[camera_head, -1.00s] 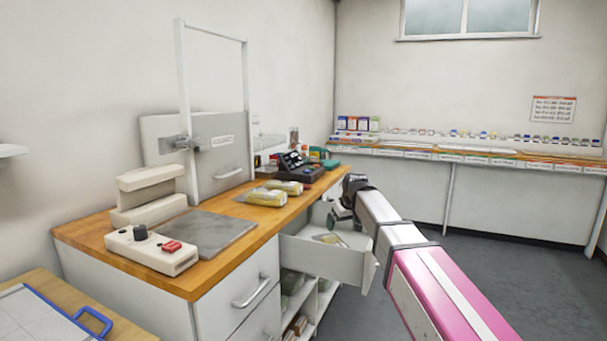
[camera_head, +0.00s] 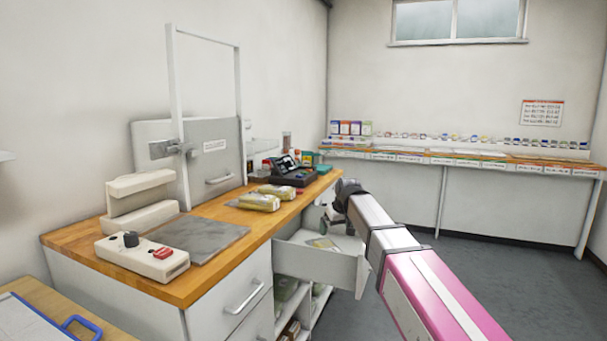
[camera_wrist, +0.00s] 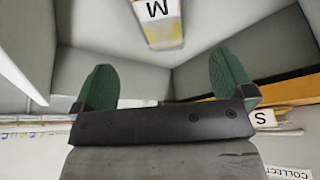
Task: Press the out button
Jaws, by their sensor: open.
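A cream control box (camera_head: 125,258) sits at the front left of the wooden counter. It carries a black knob (camera_head: 131,239) and a red button (camera_head: 162,253); no "out" label is legible on it. My gripper (camera_head: 330,214) is far to the right, at the open drawer and well apart from the box. In the wrist view my gripper (camera_wrist: 164,75) shows two green fingers spread wide with nothing between them. A packet marked M (camera_wrist: 160,22) shows beyond the fingers.
The drawer (camera_head: 318,265) stands pulled out under my arm. A grey plate (camera_head: 205,238), yellowish packets (camera_head: 262,200) and a dark desk device (camera_head: 292,172) are on the counter. A clipboard (camera_head: 30,322) lies at the lower left. Grey floor is clear at right.

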